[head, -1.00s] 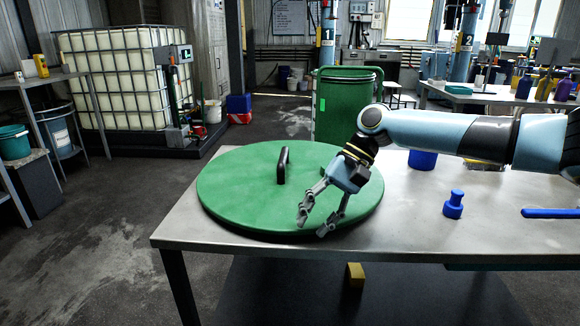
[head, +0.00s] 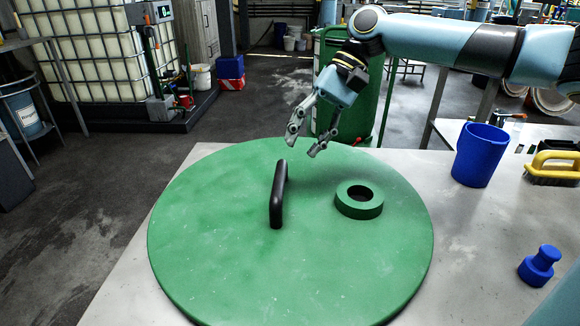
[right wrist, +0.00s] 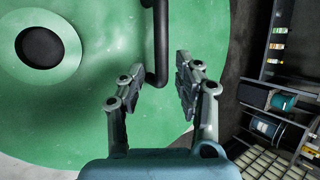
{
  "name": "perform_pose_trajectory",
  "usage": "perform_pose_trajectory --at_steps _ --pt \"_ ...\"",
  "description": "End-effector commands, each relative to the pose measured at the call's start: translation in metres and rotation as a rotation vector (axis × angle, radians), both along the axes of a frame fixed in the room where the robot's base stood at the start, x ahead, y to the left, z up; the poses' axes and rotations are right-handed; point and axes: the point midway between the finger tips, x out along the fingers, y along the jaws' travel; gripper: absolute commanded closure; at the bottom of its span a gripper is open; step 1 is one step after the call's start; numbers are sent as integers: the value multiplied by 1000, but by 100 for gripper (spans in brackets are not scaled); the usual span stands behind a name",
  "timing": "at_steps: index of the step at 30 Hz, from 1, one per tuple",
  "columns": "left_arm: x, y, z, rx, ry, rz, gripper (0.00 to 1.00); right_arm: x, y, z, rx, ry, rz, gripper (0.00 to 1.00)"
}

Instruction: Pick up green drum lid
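The green drum lid (head: 230,240) lies flat on the metal table. A black upright bar handle (head: 279,194) stands near its middle, and a raised green ring (head: 359,200) with a dark hole sits to the right of it. My right gripper (head: 303,148) is open and empty above the lid's far edge, just beyond the handle. In the right wrist view the open fingers (right wrist: 155,97) point at the handle (right wrist: 160,45), whose near end shows between the fingertips. The lid (right wrist: 110,90) fills most of that view. My left gripper is not in view.
A green drum (head: 345,95) stands on the floor behind the table, partly hidden by my right arm.

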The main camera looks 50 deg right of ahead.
Motion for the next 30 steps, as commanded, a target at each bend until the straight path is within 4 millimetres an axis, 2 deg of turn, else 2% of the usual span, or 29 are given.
perform_pose_trajectory --at_steps 1,6,11,18,28,30 --pt "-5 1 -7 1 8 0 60 2 7 -11 6 0 0 67" --pt "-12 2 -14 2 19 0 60 6 21 -30 5 1 0 67" --pt "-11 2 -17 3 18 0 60 8 29 -39 4 0 -1 67" --pt "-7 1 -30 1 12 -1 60 13 51 -69 4 -1 0 67" --pt "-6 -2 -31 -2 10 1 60 15 55 -74 -1 1 0 67" --pt "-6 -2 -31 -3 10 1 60 15 55 -74 -1 1 0 76"
